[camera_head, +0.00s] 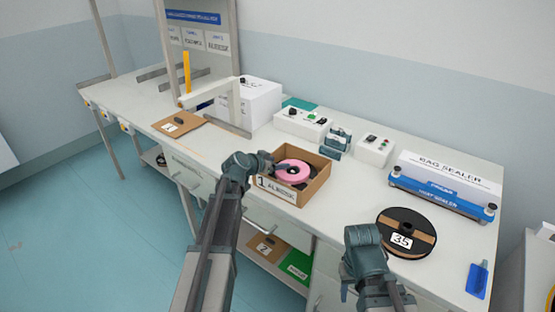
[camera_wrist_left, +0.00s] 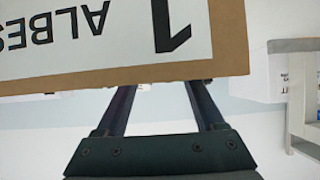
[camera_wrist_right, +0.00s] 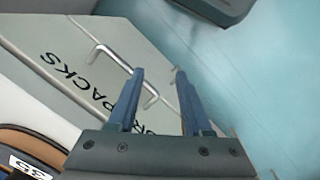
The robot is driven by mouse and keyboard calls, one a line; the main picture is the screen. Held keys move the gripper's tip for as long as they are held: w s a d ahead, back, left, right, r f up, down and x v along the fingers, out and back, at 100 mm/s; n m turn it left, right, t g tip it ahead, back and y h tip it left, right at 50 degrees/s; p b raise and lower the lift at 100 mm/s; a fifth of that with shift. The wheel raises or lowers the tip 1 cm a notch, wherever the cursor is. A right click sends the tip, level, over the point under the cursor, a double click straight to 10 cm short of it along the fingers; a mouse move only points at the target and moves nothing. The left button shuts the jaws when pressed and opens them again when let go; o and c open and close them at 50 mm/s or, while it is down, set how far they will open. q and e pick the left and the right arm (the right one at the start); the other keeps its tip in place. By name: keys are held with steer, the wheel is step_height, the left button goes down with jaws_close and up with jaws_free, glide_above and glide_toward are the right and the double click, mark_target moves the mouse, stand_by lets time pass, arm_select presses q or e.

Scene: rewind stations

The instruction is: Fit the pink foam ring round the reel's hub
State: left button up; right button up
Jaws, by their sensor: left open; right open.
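The pink foam ring (camera_head: 292,172) lies in an open cardboard box (camera_head: 318,184) labelled 1 on the worktop. The black reel (camera_head: 386,243) lies flat near the front right edge, with a dark hub (camera_head: 406,228), a brown band and a label 35. It also shows at the lower left of the right wrist view (camera_wrist_right: 30,150). My left gripper (camera_head: 272,166) is open and empty at the box's left side; its wrist view (camera_wrist_left: 157,88) shows the labelled box wall close by. My right gripper (camera_head: 350,288) is open and empty, in front of the worktop edge, left of the reel.
A blue bag sealer (camera_head: 440,197) stands behind the reel. Control boxes (camera_head: 302,123) stand behind the cardboard box. A blue tag (camera_head: 477,279) lies right of the reel. Drawers with handles are below the worktop. Bare worktop lies between box and reel.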

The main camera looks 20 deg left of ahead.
arm_select(q)
steer(key=p+v, duration=0.4)
steer(key=v, duration=0.7)
steer(key=shift+w, duration=0.15)
arm_select(e)
step_height(320, 180, up, 5)
steer(key=shift+s+r, duration=0.1)
